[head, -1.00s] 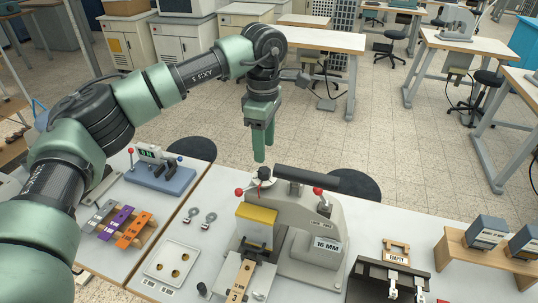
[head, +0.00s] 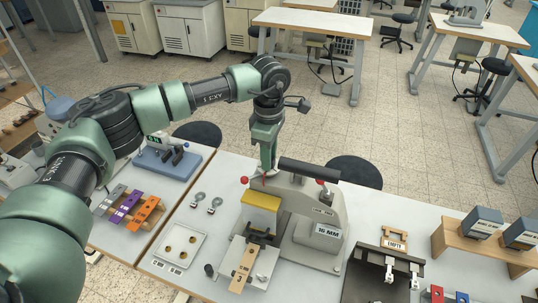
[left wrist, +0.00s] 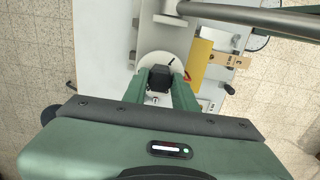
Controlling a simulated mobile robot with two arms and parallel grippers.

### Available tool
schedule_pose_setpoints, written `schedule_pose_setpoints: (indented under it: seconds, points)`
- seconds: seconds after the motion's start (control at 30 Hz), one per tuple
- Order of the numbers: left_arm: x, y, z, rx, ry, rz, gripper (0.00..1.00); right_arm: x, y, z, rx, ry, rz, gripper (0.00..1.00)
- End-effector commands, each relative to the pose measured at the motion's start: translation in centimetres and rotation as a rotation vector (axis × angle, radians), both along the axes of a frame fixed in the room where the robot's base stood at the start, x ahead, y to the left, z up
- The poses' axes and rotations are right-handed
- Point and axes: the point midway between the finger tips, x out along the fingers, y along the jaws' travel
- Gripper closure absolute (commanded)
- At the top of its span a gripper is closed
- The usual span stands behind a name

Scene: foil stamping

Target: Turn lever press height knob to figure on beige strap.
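The grey lever press (head: 333,215) with a "16 MM" plate stands in the middle of the front table. Its black height knob (left wrist: 157,79) sits on a pale round dial (left wrist: 150,66) with a dark pointer. My left gripper (head: 266,170) points straight down over it in the head view, with fingertips at the knob. In the left wrist view its fingers (left wrist: 160,86) stand on both sides of the knob; I cannot tell whether they press on it. The beige strap (head: 242,268) lies in front of the press, with a figure that looks like 3. My right gripper is not in view.
A white tray (head: 180,247) lies to the left, coloured straps (head: 128,206) further left, and a wooden stand (head: 450,237) at right.

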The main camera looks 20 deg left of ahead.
Motion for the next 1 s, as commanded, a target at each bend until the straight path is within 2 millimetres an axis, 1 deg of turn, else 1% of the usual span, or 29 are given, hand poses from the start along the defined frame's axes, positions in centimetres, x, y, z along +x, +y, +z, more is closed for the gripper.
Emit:
schedule_pose_setpoints:
  seconds: [0.27, 0.47, 0.67, 1.0]
  points:
    - [0.0, 0.0, -0.1, 0.000, 0.000, 0.012, 1.00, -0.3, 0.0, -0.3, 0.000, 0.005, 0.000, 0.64]
    - [0.0, 0.0, -0.3, -0.001, -0.001, 0.082, 1.00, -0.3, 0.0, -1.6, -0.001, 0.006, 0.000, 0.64]
    - [0.0, 0.0, -0.5, -0.001, -0.002, 0.226, 1.00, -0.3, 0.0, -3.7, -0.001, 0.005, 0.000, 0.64]
    - [0.0, 0.0, -0.4, -0.001, -0.002, 0.545, 1.00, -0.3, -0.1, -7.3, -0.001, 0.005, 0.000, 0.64]
